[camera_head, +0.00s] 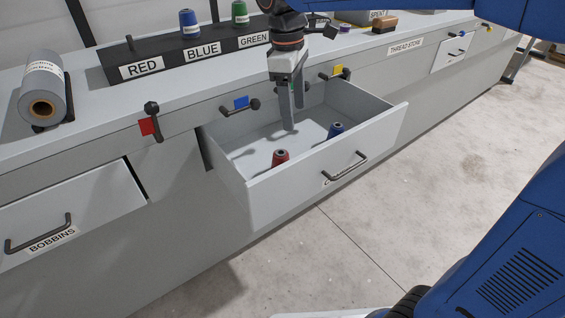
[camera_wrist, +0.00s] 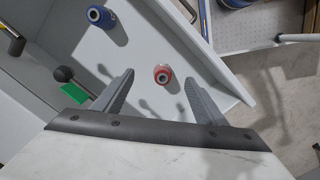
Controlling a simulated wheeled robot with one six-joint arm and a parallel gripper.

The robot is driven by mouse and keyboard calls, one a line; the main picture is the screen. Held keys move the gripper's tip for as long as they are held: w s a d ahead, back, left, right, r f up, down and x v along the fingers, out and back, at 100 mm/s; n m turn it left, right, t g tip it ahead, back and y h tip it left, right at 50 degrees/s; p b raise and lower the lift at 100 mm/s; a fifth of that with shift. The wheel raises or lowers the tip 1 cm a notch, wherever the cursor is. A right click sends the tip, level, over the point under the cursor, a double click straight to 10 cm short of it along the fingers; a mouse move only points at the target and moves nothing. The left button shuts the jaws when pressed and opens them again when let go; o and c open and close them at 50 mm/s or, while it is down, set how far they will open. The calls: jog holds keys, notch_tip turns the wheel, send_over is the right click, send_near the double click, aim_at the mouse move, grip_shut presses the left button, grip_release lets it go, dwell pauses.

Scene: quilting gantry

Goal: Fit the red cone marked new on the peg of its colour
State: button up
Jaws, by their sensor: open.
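The red cone (camera_head: 281,158) stands in the open drawer (camera_head: 402,112), close to its front panel; any "new" marking is unreadable. My gripper (camera_head: 293,118) is open and empty, pointing down into the drawer, behind the red cone in the head view. In the wrist view the red cone (camera_wrist: 162,75) shows between the two fingertips, below them and apart from them. The black rack (camera_head: 110,70) carries RED, BLUE and GREEN labels. The RED peg (camera_head: 130,43) is bare. A blue cone (camera_head: 190,23) and a green cone (camera_head: 240,13) sit over their labels.
A second blue cone (camera_head: 335,130) stands in the drawer, right of the red one. The drawer walls surround my fingers. Handles with red (camera_head: 148,126), blue (camera_head: 241,103) and yellow (camera_head: 338,70) tags line the counter front. A grey roll (camera_head: 43,88) lies at left.

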jog(key=n, duration=0.2)
send_near(280, 151)
jog(key=shift+h, duration=0.3)
jog(key=f, duration=0.7)
jog(key=shift+d+f, duration=0.25)
jog(key=shift+f, duration=0.05)
jog(key=shift+s+d+f, duration=0.15)
jog(key=shift+d+f, duration=0.05)
jog(key=shift+f, duration=1.15)
jog(key=shift+s+d+f, duration=0.1)
jog(key=shift+d+f, duration=0.05)
jog(key=shift+f, duration=1.2)
jog(key=shift+c, duration=0.5)
jog(key=c, duration=1.1)
